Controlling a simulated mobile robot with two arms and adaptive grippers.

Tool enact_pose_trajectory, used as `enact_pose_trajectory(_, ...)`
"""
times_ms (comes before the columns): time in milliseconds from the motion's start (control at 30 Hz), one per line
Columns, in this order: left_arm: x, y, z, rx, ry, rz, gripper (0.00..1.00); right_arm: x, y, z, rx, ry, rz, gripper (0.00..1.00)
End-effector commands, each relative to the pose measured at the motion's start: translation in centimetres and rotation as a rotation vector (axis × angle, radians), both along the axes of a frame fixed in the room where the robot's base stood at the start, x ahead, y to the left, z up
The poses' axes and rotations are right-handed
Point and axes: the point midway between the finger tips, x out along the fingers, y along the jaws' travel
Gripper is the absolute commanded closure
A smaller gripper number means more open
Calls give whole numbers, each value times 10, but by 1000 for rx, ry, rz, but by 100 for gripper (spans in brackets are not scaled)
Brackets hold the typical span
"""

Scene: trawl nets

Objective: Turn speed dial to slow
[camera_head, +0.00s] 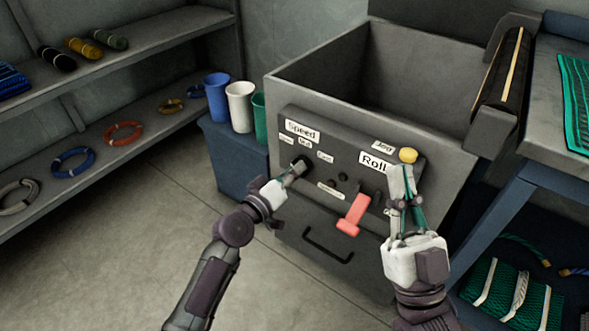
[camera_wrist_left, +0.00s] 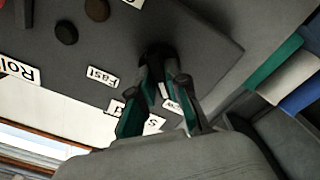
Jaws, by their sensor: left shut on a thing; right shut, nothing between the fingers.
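The speed dial (camera_head: 302,161) is a dark round knob on the grey control panel (camera_head: 345,142), below the "Speed" label (camera_head: 302,131). My left gripper (camera_head: 293,172) is shut on the dial. In the left wrist view the dial (camera_wrist_left: 157,52) sits between the fingertips of the left gripper (camera_wrist_left: 162,75), which partly cover it. Small labels lie around it; one reads "Fast" (camera_wrist_left: 102,76), and the others are partly hidden or too small to read surely. My right gripper (camera_head: 405,178) is shut and empty, in front of the panel's right part, below a yellow button (camera_head: 407,155).
A red lever (camera_head: 354,214) sticks out between my grippers. Small dark knobs (camera_head: 342,178) sit beside it. A drawer handle (camera_head: 328,246) is below. Blue, white and green cups (camera_head: 240,106) stand on a blue box to the left. Shelves with coiled ropes (camera_head: 123,133) line the left wall.

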Motion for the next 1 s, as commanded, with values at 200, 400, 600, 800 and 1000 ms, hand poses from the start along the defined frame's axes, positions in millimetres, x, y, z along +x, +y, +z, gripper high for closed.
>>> enact_pose_trajectory(200, 0, 0, -1, -10, 11, 0, 100, 1, 0, -1, -4, 10, -1, 100)
enact_pose_trajectory(400, 0, 0, -2, -10, 11, 0, 100, 1, 0, -1, -3, 10, -1, 100)
enact_pose_trajectory(600, 0, 0, -1, -11, 10, 0, 62, 1, 0, -1, -3, 9, -2, 100)
enact_pose_trajectory(800, 0, 0, -1, -10, 9, 0, 60, 1, 0, -1, -2, 9, -1, 100)
enact_pose_trajectory(1000, -5, 4, -1, -9, 8, 1, 60, 1, 1, -2, -3, 12, 1, 100)
